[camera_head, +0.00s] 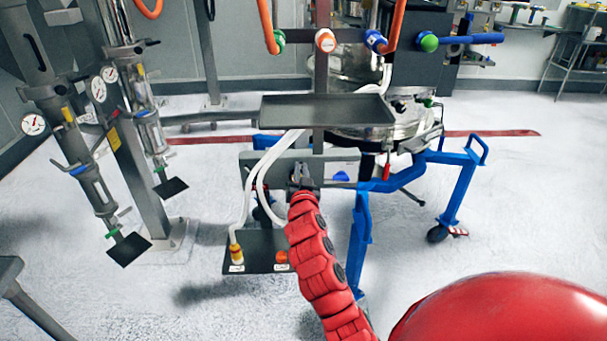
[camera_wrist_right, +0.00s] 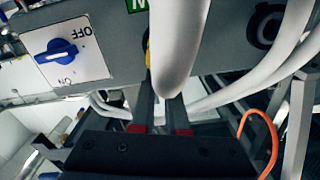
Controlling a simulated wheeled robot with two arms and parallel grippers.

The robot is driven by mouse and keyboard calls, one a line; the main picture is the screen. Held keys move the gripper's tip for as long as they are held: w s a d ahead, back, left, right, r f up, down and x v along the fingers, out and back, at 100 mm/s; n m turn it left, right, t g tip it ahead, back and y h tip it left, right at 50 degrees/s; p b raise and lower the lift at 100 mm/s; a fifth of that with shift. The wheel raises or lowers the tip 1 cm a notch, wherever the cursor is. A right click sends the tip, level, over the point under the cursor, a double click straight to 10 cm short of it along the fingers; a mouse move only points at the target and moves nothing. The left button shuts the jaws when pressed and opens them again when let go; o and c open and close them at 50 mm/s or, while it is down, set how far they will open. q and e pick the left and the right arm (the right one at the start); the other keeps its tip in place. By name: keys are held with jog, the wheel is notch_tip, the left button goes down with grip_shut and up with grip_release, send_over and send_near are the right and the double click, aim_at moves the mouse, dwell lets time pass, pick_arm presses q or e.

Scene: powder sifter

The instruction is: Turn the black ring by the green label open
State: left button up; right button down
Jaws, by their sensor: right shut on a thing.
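My right gripper (camera_head: 303,180) is at the grey panel (camera_head: 330,166) under the dark tray. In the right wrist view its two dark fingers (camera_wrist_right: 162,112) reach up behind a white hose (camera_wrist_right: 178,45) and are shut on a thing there. The hose hides the grip, which lies below the green label (camera_wrist_right: 138,5); I take the held thing to be the black ring, but cannot see it clearly. Only one end of the label, with an N, shows. A bit of yellow shows beside the hose. My left gripper is not in view.
A blue switch (camera_wrist_right: 63,52) with ON and OFF marks sits on the panel. Another dark round fitting (camera_wrist_right: 265,25) shows across the hose. The dark tray (camera_head: 325,109) is above the panel, a blue wheeled frame (camera_head: 361,225) beside it. White hoses (camera_head: 250,195) hang close to my gripper.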

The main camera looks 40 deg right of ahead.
aim_at(289, 164)
jog(key=n, duration=0.1)
jog(key=a+n+b, duration=0.1)
jog(key=n, duration=0.2)
jog(key=shift+w+a+n, duration=0.25)
jog(key=shift+w+n, duration=0.05)
jog(key=shift+w, duration=0.1)
jog(key=shift+w+a+f+n+b, duration=0.1)
jog(key=shift+a+n+b, duration=0.1)
jog(key=shift+n, duration=0.55)
jog(key=shift+w+a+f+n+b, duration=0.1)
jog(key=shift+w+a+n, duration=0.05)
jog(key=shift+n, duration=0.55)
jog(key=shift+w+a+n+b, duration=0.1)
jog(key=shift+a+n+b, duration=0.1)
jog(key=shift+n, duration=0.55)
jog(key=c, duration=0.9)
grip_release()
